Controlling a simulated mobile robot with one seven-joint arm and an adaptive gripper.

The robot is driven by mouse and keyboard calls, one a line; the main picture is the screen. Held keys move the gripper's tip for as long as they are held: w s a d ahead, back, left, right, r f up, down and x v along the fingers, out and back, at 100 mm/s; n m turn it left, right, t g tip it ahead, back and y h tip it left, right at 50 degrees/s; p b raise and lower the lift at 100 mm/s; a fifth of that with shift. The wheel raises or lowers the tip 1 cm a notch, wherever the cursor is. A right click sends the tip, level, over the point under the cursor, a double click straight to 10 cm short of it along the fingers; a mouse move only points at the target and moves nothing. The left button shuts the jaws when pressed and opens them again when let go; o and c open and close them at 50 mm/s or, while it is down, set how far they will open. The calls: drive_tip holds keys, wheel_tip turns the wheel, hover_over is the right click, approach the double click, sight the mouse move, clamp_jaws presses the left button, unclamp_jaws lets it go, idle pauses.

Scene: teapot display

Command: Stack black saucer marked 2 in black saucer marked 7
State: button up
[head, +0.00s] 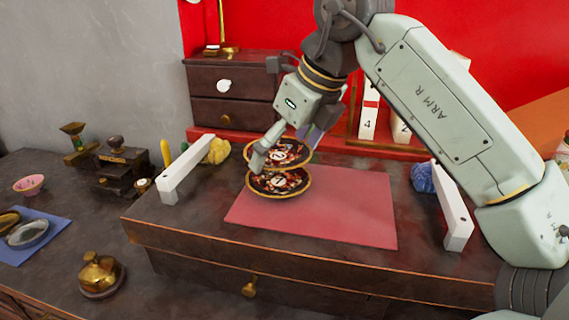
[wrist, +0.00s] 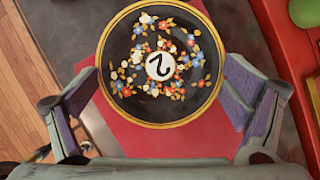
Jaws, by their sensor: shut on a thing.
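The black saucer marked 2 (head: 288,151) has a gold rim and a floral pattern. My gripper (head: 281,147) is shut on it, one finger at each side. In the wrist view, the saucer marked 2 (wrist: 160,65) lies face-up between the purple finger pads. The black saucer marked 7 (head: 279,184) is on the red mat (head: 345,215), directly below the held saucer and slightly nearer in the head view. The held saucer overlaps its far rim in the picture; I cannot tell if they touch. The saucer marked 7 is hidden in the wrist view.
White blocks stand at the left (head: 187,168) and right (head: 453,205) of the raised wooden stand. A yellow crumpled thing (head: 216,150) and a blue one (head: 423,178) are near them. A small drawer cabinet (head: 230,90) is behind. The mat's right part is bare.

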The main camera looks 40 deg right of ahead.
sight(288, 160)
drive_tip(key=shift+f, duration=1.75)
drive_tip(key=shift+f, duration=0.1)
drive_tip(key=shift+f, duration=0.15)
drive_tip(key=o, duration=0.9)
drive_tip(key=shift+r, duration=0.2)
drive_tip(key=shift+s+r, duration=0.1)
drive_tip(key=shift+r, duration=0.2)
drive_tip(key=v, duration=1.1)
drive_tip(key=shift+s+r, duration=0.2)
drive_tip(key=shift+r, duration=0.05)
